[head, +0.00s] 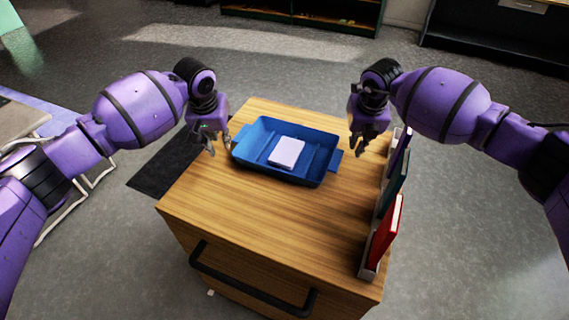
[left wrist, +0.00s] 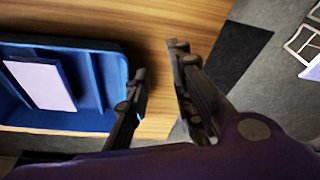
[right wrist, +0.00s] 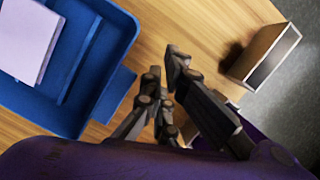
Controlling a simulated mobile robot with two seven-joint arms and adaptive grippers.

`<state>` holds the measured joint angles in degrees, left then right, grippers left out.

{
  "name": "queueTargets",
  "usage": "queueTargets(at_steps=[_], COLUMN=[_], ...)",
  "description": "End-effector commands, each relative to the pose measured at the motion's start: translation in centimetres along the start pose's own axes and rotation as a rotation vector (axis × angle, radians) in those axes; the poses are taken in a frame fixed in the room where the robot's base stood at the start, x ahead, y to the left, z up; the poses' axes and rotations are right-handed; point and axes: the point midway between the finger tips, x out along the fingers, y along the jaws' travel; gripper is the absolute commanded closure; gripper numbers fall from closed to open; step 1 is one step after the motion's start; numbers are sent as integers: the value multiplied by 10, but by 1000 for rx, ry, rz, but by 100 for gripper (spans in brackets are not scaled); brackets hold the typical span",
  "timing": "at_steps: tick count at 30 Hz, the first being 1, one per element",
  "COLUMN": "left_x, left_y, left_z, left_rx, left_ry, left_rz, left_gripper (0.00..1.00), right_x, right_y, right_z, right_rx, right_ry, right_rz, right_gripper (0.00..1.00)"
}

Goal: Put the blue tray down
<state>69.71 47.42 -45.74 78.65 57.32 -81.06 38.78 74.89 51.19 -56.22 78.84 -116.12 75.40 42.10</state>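The blue tray (head: 258,137) lies flat on top of the wooden cabinet (head: 240,222), with a pale lilac-white block (head: 287,152) in it. The tray also shows in the left wrist view (left wrist: 103,82) and the right wrist view (right wrist: 82,68). My left gripper (head: 220,149) is beside the tray's left end, its fingers apart with nothing between them. My right gripper (head: 359,148) is just right of the tray's right handle (head: 337,160), empty, its fingers a little apart. Neither gripper appears to touch the tray.
A row of upright books, including a red one (head: 386,232), stands along the cabinet's right edge, with a holder (right wrist: 262,55) near my right gripper. The cabinet's front top is clear. A black mat (head: 160,172) lies on the floor at left; shelves (head: 305,14) stand behind.

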Motion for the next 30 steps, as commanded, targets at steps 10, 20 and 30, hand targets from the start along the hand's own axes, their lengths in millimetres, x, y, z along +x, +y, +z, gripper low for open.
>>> queueTargets(at_steps=[10,20,30], left_x=[0,0,-32], left_y=[-1,-2,-2], left_z=[0,0,-2], left_rx=[-2,-2,-2], left_ry=[0,0,4], left_rz=[-3,-4,-4], left_gripper=[79,79,79], right_x=[0,0,0], right_y=[-2,-2,-2], right_z=[0,0,0], right_rx=[1,1,2], right_ry=[1,1,1], right_rz=[-4,-5,-5], right_gripper=[79,79,79])
